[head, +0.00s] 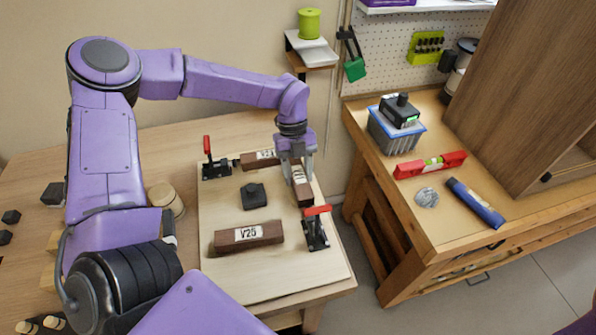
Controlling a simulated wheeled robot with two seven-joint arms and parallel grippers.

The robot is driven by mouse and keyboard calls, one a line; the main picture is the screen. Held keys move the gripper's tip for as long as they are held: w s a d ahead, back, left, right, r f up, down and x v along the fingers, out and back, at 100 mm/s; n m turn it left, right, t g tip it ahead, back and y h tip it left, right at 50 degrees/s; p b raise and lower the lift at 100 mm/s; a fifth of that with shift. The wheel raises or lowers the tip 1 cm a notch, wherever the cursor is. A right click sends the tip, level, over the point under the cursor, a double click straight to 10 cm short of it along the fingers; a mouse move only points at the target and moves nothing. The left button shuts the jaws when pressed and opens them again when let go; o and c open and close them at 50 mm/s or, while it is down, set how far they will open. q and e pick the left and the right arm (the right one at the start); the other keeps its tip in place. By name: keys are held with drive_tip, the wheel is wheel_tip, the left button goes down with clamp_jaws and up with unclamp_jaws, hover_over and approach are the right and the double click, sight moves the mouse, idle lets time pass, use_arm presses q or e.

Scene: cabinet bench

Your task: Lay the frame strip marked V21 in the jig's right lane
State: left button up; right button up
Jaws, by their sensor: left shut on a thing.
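My left gripper (296,165) points down over the right part of the pale jig board (225,275). It is shut on a brown strip (305,193) with a white label, whose marking I cannot read. The strip runs front to back beside the right clamp; I cannot tell whether it touches the board. A second brown strip (247,160) with a label lies across the back of the board, partly behind my gripper. A third brown strip (225,241), marked V25, lies across the front. My right gripper is out of view.
A red-handled clamp (216,168) stands at the board's back left, another (316,232) at its right edge. A black block (253,196) sits mid-board. A side bench (400,215) at right holds a red level (430,164) and a blue tool (474,203).

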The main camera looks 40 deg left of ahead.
use_arm(q)
drive_tip(key=shift+f, duration=0.35)
drive_tip(key=shift+s, duration=0.15)
drive_tip(key=o, duration=1.1)
drive_tip(key=shift+c, duration=0.2)
drive_tip(key=shift+o, duration=0.6)
drive_tip(key=shift+s+a, duration=0.1)
drive_tip(key=shift+s, duration=0.05)
drive_tip(key=shift+c, duration=0.8)
drive_tip(key=shift+o, duration=0.5)
drive_tip(key=shift+f, duration=0.1)
